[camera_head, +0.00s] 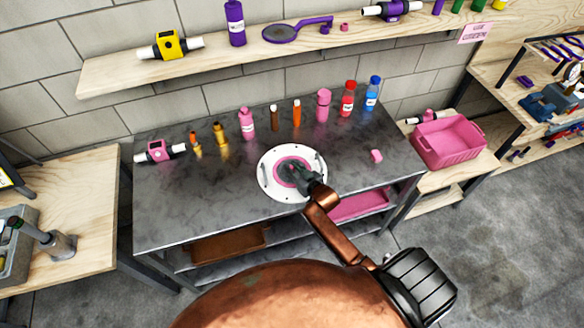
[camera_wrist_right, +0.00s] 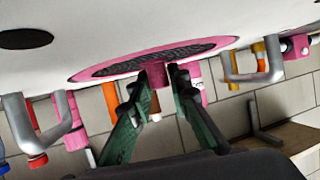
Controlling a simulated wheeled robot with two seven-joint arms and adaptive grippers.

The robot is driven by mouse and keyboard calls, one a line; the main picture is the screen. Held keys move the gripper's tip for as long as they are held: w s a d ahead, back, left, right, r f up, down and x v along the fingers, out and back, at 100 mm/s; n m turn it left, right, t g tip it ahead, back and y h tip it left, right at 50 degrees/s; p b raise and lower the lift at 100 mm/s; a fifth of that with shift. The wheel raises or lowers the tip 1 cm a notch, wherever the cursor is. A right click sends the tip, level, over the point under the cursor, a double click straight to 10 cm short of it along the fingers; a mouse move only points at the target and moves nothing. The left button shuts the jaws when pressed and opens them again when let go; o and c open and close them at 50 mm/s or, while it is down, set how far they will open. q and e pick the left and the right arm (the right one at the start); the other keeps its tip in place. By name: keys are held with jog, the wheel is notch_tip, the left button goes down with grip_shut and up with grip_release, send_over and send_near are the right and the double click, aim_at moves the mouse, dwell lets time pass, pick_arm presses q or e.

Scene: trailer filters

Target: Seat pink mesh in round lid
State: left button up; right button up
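The round white lid (camera_head: 268,185) lies on the dark workbench. The pink mesh (camera_head: 281,175), a pink ring around a dark mesh, is at the lid's centre. In the right wrist view the mesh (camera_wrist_right: 165,57) lies flat against or very close to the white lid (camera_wrist_right: 110,30); I cannot tell whether it is fully down. My right gripper (camera_head: 296,176) is over the mesh. Its green fingers (camera_wrist_right: 157,80) are shut on the mesh's short pink stem (camera_wrist_right: 156,73), one tip on each side. My left gripper is not in view.
Several bottles, including a red one (camera_head: 347,100), stand behind the lid. A pink block (camera_head: 376,156) lies to its right, and a pink-and-white fitting (camera_head: 160,151) at far left. Metal handles (camera_wrist_right: 257,66) stick out from the lid. A pink crate (camera_head: 452,143) stands right of the bench.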

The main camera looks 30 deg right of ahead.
jog(key=o, duration=0.3)
jog(key=shift+r, duration=0.2)
jog(key=p+v, duration=0.1)
jog(key=v, duration=1.1)
jog(key=shift+f, duration=0.1)
